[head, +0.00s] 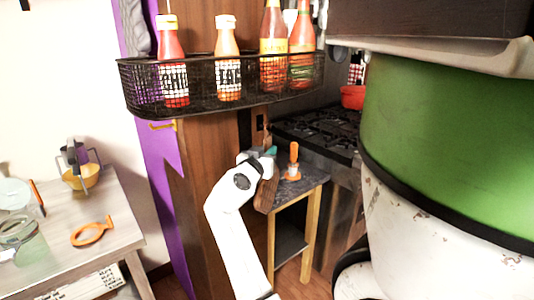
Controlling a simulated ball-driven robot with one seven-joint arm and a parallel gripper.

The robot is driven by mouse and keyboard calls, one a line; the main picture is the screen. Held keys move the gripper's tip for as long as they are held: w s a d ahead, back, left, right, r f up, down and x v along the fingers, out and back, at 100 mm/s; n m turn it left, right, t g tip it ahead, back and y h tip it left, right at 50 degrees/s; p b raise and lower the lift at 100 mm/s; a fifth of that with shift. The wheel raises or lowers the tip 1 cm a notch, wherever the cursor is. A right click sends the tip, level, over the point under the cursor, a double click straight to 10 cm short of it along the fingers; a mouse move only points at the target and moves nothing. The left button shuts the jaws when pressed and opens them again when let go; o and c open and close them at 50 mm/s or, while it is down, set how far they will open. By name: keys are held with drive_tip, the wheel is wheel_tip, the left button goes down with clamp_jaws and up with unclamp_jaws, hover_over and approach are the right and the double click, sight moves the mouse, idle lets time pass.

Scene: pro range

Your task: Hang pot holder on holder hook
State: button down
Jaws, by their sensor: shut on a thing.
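My gripper (262,157) is at the end of my white arm, in front of the wooden column and beside the small dark-topped table. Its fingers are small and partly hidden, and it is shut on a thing. A teal piece (271,150) and a flat brown piece (266,192) show right at the gripper. I cannot tell which of them is the pot holder. A small yellow hook (162,125) sticks out below the left part of the wire basket, by the purple panel. The gripper is to the right of the hook and a little lower, apart from it.
The black wire basket (218,103) with several sauce bottles juts out above the gripper. The small table (313,177) bears an orange-handled tool (293,158). A big green and white body (450,150) blocks the right. A left table (118,205) holds an orange ring-shaped tool (92,232).

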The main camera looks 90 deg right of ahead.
idle(0.4)
drive_tip(key=c, duration=1)
unclamp_jaws()
drive_tip(key=shift+o, duration=0.2)
